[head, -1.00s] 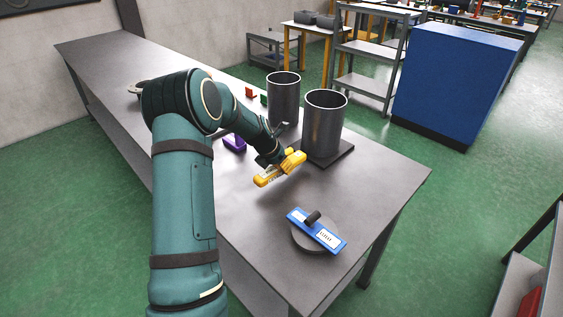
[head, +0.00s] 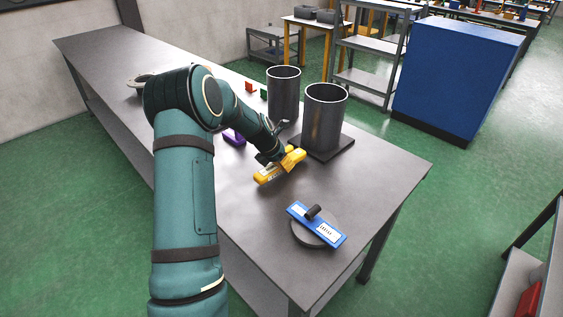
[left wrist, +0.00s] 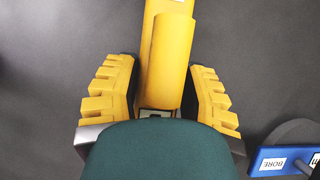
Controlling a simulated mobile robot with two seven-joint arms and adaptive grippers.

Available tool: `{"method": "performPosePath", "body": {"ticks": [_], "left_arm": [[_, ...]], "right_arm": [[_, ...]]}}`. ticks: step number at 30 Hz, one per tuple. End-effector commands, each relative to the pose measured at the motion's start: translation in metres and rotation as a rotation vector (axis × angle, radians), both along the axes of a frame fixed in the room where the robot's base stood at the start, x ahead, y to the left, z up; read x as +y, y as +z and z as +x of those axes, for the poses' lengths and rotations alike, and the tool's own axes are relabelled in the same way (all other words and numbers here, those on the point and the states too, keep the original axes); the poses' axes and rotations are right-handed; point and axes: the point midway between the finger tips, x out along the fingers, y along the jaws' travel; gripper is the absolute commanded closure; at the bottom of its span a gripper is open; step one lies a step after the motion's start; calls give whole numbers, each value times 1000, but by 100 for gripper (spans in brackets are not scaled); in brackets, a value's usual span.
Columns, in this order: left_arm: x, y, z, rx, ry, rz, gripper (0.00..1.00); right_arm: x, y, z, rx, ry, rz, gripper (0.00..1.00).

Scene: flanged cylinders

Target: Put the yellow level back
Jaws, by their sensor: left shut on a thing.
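The yellow level (head: 265,176) is over the near part of the grey workbench, left of the base plate under the front cylinder. My left gripper (head: 284,164) has yellow fingers and is shut on it. In the left wrist view the yellow level (left wrist: 167,55) runs lengthwise between the fingers of my left gripper (left wrist: 161,75). Its near end is hidden behind my dark green wrist. I cannot tell if its underside touches the bench. My right gripper is not in view.
Two open grey cylinders (head: 324,118) stand behind the gripper, the front one on a dark plate (head: 340,149). A blue level (head: 330,235) lies on a grey disc (head: 304,235) at the near right. A purple item (head: 233,138) lies left. Bare bench lies between the levels.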

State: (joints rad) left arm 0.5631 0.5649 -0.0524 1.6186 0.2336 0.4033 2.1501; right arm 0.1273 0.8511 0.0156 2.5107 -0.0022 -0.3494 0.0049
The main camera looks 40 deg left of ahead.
Motion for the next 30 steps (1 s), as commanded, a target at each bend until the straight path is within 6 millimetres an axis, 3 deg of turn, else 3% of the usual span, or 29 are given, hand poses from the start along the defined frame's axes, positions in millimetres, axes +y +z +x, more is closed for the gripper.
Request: {"method": "performPosePath", "body": {"ticks": [24,25,27,30], "left_arm": [[0,-11,0,-1,0,1,100],[0,-12,1,-1,0,1,51],[0,-12,0,-1,0,1,26],[0,-12,0,-1,-1,0,26]], "right_arm": [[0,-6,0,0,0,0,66],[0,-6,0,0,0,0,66],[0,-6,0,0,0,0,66],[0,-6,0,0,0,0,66]]}}
